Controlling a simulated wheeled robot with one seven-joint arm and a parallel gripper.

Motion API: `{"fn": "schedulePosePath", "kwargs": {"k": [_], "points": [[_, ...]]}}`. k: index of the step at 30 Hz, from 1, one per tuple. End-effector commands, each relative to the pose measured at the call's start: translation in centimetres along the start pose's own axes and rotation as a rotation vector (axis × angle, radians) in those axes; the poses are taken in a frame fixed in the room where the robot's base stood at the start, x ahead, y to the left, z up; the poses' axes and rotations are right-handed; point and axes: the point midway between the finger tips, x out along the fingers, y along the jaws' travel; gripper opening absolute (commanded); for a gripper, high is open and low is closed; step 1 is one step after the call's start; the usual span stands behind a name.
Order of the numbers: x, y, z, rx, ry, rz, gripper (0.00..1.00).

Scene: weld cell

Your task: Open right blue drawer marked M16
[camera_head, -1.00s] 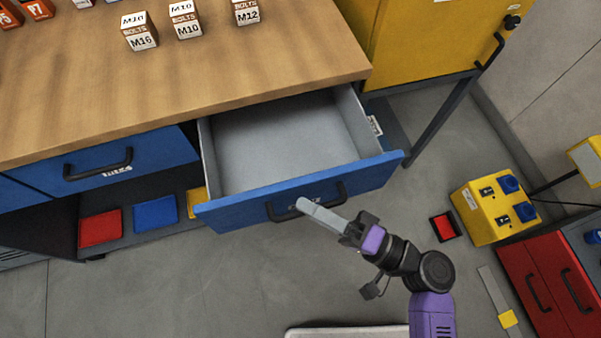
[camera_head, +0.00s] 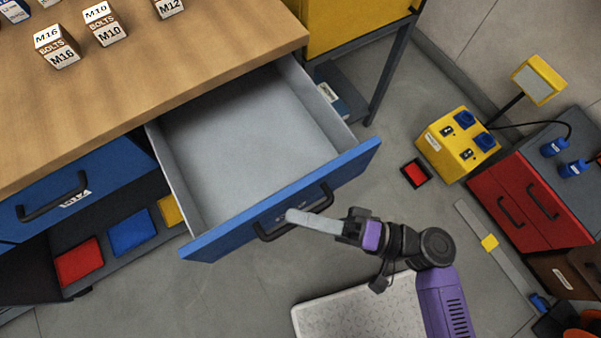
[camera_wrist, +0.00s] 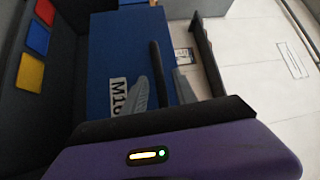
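The right blue drawer (camera_head: 335,170) is pulled far out from under the wooden bench, and its grey inside is empty. Its black handle (camera_head: 322,201) is on the front. In the wrist view, a white M16 label (camera_wrist: 118,97) shows on the blue front beside the handle (camera_wrist: 156,70). In the head view the fingers overlap.
A closed blue drawer (camera_head: 75,190) is at left, above a shelf with red, blue and yellow bins. Boxes marked M16, M10 and M12 stand on the bench (camera_head: 190,60). A yellow socket box (camera_head: 455,145) and red cabinet (camera_head: 525,205) are at right. Grey floor lies between.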

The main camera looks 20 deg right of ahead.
Motion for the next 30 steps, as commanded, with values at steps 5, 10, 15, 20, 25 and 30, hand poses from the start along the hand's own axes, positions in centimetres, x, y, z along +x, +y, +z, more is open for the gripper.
{"fn": "schedulePosePath", "kwargs": {"k": [5, 10, 15, 20, 25, 30], "points": [[0.1, 0.0, 0.1, 0.0, -0.002, -0.001, 0.34], [-0.2, 0.0, 0.1, 0.0, -0.002, -0.001, 0.34], [-2.3, 0.1, 0.1, 0.001, -0.001, -0.001, 0.34], [-5.0, 0.1, 0.1, 0.001, 0.0, 0.0, 0.34], [-7.1, 0.1, 0.0, 0.001, -0.001, 0.0, 0.34], [-7.8, 0.0, 0.0, 0.0, -0.001, -0.001, 0.34]]}}
